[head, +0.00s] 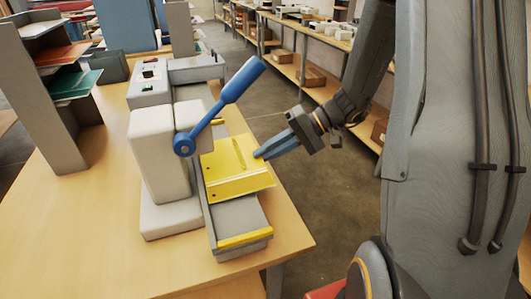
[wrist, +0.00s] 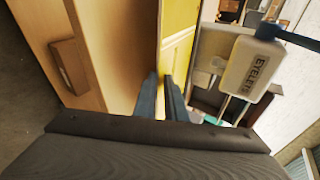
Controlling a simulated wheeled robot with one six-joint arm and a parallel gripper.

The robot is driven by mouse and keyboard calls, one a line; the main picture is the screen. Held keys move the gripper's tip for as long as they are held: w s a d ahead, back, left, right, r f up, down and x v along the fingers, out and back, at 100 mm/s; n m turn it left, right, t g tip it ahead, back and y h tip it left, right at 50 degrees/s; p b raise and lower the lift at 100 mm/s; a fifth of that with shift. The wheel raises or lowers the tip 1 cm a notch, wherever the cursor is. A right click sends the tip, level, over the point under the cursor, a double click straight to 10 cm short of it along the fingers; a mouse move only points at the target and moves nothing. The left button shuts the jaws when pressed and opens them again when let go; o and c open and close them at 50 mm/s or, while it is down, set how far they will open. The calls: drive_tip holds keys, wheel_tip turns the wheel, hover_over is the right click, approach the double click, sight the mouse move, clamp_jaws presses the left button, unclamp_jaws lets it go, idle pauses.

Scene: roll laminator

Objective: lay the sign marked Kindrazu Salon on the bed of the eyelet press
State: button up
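A yellow sign (head: 235,172) lies over the bed of the eyelet press, under the blue lever; its lettering cannot be read. The bed (head: 238,219) is a grey slab with a yellow strip at its front end. The press (head: 163,155) is a cream body; in the wrist view its head (wrist: 250,68) reads EYELETS. My gripper (head: 260,155) is at the sign's right edge, with its blue fingers narrowly closed around that edge. In the wrist view my gripper (wrist: 161,80) has the yellow sign (wrist: 178,35) edge-on between its fingertips. Whether the sign rests fully on the bed cannot be told.
The blue lever (head: 235,92) rises over the sign. A grey machine (head: 150,82) stands behind the press, and a shelf rack with coloured sheets (head: 70,85) stands at the left. The wooden table (head: 95,215) is clear at the front left.

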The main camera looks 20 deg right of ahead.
drive_tip(key=o, duration=0.5)
drive_tip(key=b+v, duration=0.2)
drive_tip(key=v, duration=0.5)
drive_tip(key=shift+d+r, duration=0.2)
drive_tip(key=shift+d, duration=0.15)
drive_tip(key=shift+s, duration=0.1)
